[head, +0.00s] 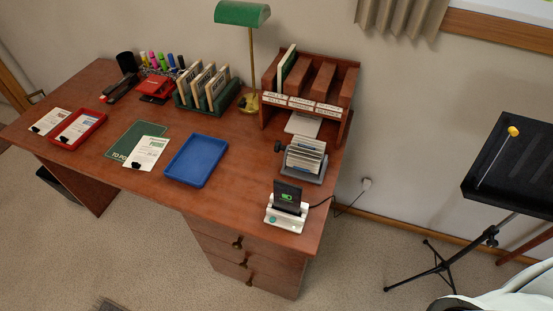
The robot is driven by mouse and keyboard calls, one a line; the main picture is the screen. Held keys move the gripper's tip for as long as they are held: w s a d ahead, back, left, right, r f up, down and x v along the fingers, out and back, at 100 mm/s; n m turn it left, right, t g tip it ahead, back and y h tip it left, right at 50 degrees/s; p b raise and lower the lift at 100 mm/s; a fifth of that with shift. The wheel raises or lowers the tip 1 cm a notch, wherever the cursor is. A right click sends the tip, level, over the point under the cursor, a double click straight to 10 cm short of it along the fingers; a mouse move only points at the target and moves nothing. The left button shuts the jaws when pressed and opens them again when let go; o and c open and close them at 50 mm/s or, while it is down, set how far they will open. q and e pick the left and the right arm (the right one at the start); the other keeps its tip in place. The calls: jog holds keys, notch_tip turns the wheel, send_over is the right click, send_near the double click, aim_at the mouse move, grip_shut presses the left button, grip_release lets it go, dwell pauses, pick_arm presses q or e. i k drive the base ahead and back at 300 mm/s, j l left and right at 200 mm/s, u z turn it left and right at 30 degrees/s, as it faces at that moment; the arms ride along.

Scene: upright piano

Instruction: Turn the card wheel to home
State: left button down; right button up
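The card wheel (304,158) stands near the right end of the wooden desk, in front of the wooden sorter. It has a fan of pale cards on a grey base and a dark knob (279,148) on its left side. The writing on the cards is too small to read, and I cannot tell which card faces front. Neither of my grippers shows in the head view.
A phone on a white dock (286,209) stands just in front of the card wheel. The sorter (309,95) and green lamp (243,14) stand behind it. A blue tray (196,160) lies to its left. A black stand (513,165) is at the right, off the desk.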

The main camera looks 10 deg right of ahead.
aim_at(305, 154)
jog(key=i+j+z, duration=0.15)
jog(key=j, duration=0.2)
jog(key=i+j+z, duration=0.1)
jog(key=j, duration=0.3)
jog(key=i+j+z, duration=0.15)
jog(key=j, duration=0.25)
jog(key=i+j+z, duration=0.1)
jog(key=j, duration=0.3)
jog(key=i+z, duration=0.1)
jog(key=z, duration=1.05)
